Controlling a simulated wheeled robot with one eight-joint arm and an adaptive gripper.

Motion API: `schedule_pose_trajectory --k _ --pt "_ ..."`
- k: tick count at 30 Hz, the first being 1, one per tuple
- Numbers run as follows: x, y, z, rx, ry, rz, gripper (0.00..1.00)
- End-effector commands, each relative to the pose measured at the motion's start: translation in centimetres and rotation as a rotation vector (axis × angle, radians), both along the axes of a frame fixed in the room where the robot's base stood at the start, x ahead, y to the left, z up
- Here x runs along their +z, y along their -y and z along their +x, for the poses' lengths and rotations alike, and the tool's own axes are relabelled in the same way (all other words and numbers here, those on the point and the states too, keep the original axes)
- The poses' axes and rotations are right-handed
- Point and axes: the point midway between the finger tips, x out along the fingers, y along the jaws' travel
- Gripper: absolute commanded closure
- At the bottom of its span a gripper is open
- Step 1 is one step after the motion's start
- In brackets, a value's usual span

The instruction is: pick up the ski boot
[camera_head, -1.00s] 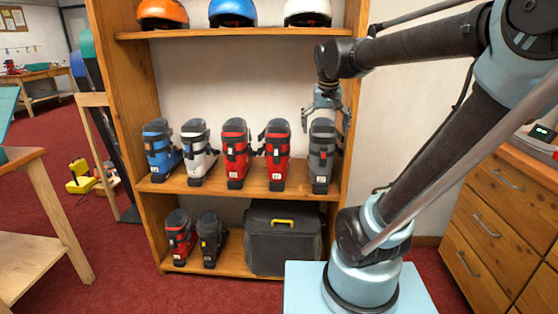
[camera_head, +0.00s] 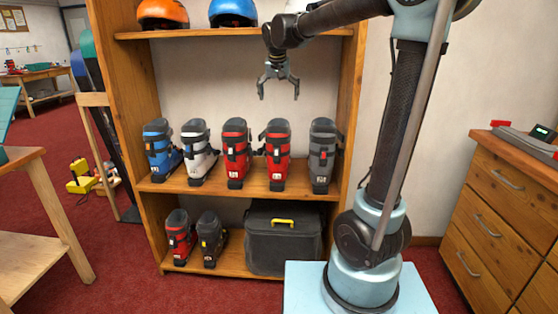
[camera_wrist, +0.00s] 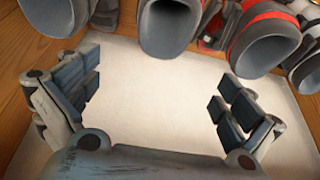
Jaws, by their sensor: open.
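Several ski boots stand upright on the middle shelf in the head view: a blue one (camera_head: 159,150), a white one (camera_head: 198,155), two red ones (camera_head: 236,155) (camera_head: 278,158) and a grey one (camera_head: 322,158). A smaller red boot (camera_head: 179,238) and a dark boot (camera_head: 211,240) stand on the bottom shelf. My gripper (camera_head: 279,92) is open and empty, pointing down above the right-hand red boot and apart from it. In the wrist view its fingers (camera_wrist: 158,92) are spread over a bare pale surface. Boot tops, one with red trim (camera_wrist: 265,38), line the upper edge there.
The wooden shelf unit (camera_head: 128,100) has side posts and a top shelf with helmets (camera_head: 232,12) close above my gripper. A dark case with a yellow handle (camera_head: 283,245) fills the bottom right. Drawers (camera_head: 500,225) stand right, a wooden table (camera_head: 48,200) left.

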Motion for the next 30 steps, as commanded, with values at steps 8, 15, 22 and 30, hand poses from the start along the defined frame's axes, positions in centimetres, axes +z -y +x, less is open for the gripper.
schedule_pose_trajectory --k 8,15,22,30 --pt "-4.6 0.1 1.9 0.000 0.000 0.000 0.00" --pt "-7.6 0.1 3.1 -0.001 0.000 0.000 0.00" --pt "-8.8 0.0 3.6 0.000 -0.001 0.000 0.00" --pt "-12.1 -0.2 4.7 -0.001 0.000 0.000 0.00"
